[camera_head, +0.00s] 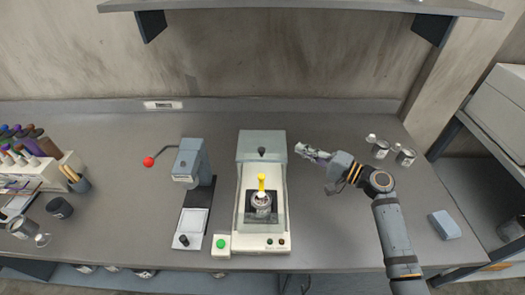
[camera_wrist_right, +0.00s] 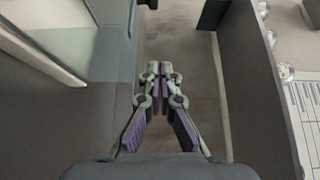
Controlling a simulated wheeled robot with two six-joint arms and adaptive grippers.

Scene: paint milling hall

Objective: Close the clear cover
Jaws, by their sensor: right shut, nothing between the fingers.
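A cream milling machine (camera_head: 264,242) stands mid-bench with a jar (camera_head: 261,204) in its front bay and a yellow piece above the jar. At its back a grey-green, see-through-looking panel (camera_head: 262,138) with a dark knob stands raised; it looks like the clear cover, open, but its exact outline is hard to tell. My right gripper (camera_head: 301,149) is to the right of the panel, apart from it, pointing left. In the right wrist view the gripper (camera_wrist_right: 160,70) is shut and empty, with a pale-framed clear pane (camera_wrist_right: 60,28) at upper left. My left gripper is out of view.
A grey stand with a plate (camera_head: 194,221) and a red-ball lever (camera_head: 149,161) are left of the machine. Small cans (camera_head: 380,149) stand behind my right arm, and a grey-blue block (camera_head: 444,225) lies at right. A shelf (camera_head: 310,5) hangs above.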

